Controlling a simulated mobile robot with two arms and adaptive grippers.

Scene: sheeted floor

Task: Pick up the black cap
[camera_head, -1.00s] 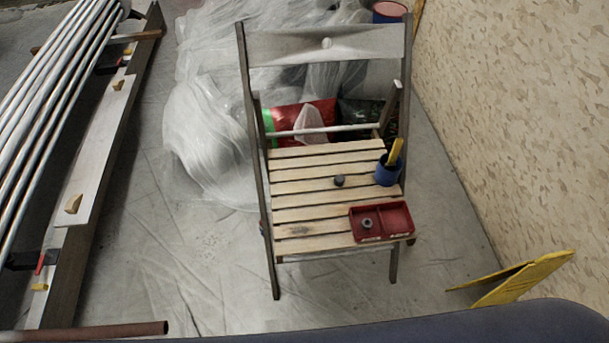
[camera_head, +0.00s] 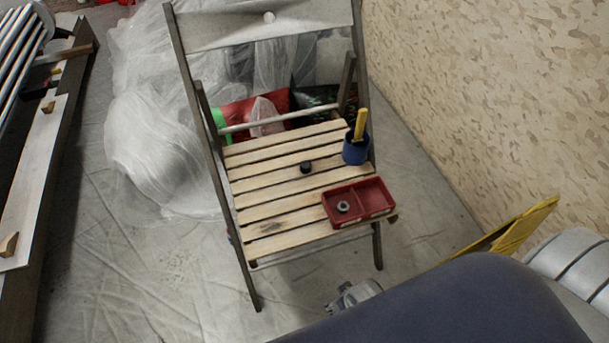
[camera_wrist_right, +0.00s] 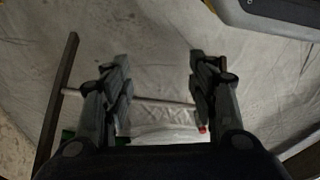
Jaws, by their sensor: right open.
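The black cap (camera_head: 306,167) is a small dark round piece on the slatted wooden chair seat (camera_head: 285,188), near its middle. It stands apart from the blue cup and the red tray. My right gripper (camera_head: 352,295) shows partly beyond my arm at the bottom of the head view, in front of the chair and away from the cap. In the right wrist view its two dark fingers (camera_wrist_right: 160,75) are spread wide with nothing between them. I cannot make out the cap in that view. My left gripper is not in view.
A red two-part tray (camera_head: 376,187) with a small grey ring stands at the seat's front right. A blue cup (camera_head: 356,152) with a yellow-handled tool stands behind it. The chair's backrest (camera_head: 235,25) rises behind. A yellow folded sign (camera_head: 510,232) stands at right near the wall.

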